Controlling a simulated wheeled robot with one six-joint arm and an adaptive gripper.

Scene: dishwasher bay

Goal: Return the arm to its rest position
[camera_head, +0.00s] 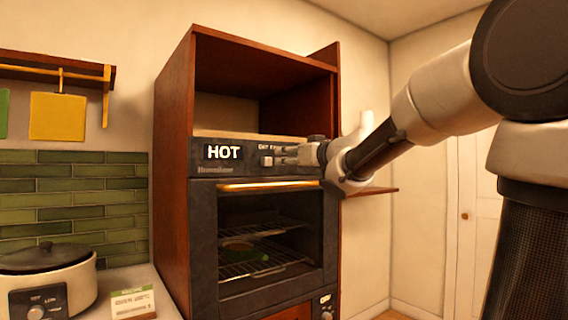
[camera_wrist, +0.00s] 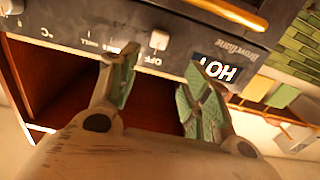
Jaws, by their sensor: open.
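My arm reaches in from the right in the head view. My gripper (camera_head: 285,155) is in front of the oven's control panel (camera_head: 240,153), just right of the lit "HOT" display. In the wrist view my gripper (camera_wrist: 155,88) has its two green-padded fingers spread apart with nothing between them. A pale square knob (camera_wrist: 159,40) shows beyond the gap between the fingers. I cannot tell whether a fingertip touches the panel.
The oven (camera_head: 205,250) is closed, with a dish on a rack behind its glass. A small wooden shelf (camera_head: 372,191) juts out right of the cabinet. A slow cooker (camera_head: 75,270) and a card (camera_head: 133,303) are on the left counter. Open room lies to the right, by a white door (camera_head: 485,230).

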